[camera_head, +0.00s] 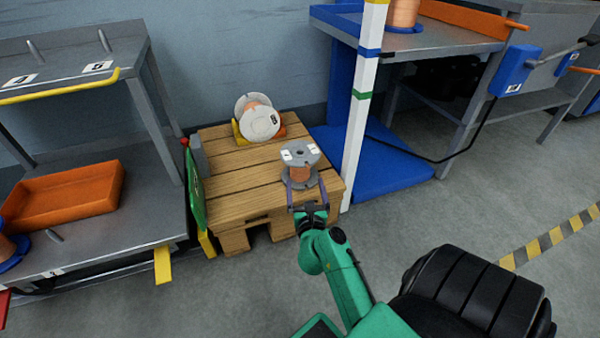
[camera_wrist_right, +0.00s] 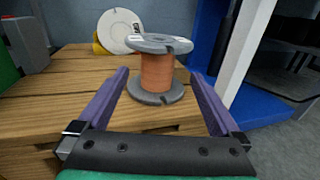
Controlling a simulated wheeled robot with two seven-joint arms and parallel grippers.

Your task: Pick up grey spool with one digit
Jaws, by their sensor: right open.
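A grey spool (camera_head: 301,170) wound with copper wire stands upright on the wooden pallet table near its front right corner. White labels are on its top flange; I cannot read their digits. My right gripper (camera_head: 307,192) is open, with its purple fingers on either side of the spool's near part. In the right wrist view the spool (camera_wrist_right: 157,72) stands between and beyond the open fingers (camera_wrist_right: 163,95), with a gap on both sides. My left gripper is in neither view.
A white spool (camera_head: 260,124) lies tilted in a yellow-orange holder at the back of the wooden pallet table (camera_head: 225,187). A white post (camera_head: 362,110) with coloured bands stands close right of the table. A grey shelf (camera_head: 110,235) with an orange tray (camera_head: 65,194) is at left.

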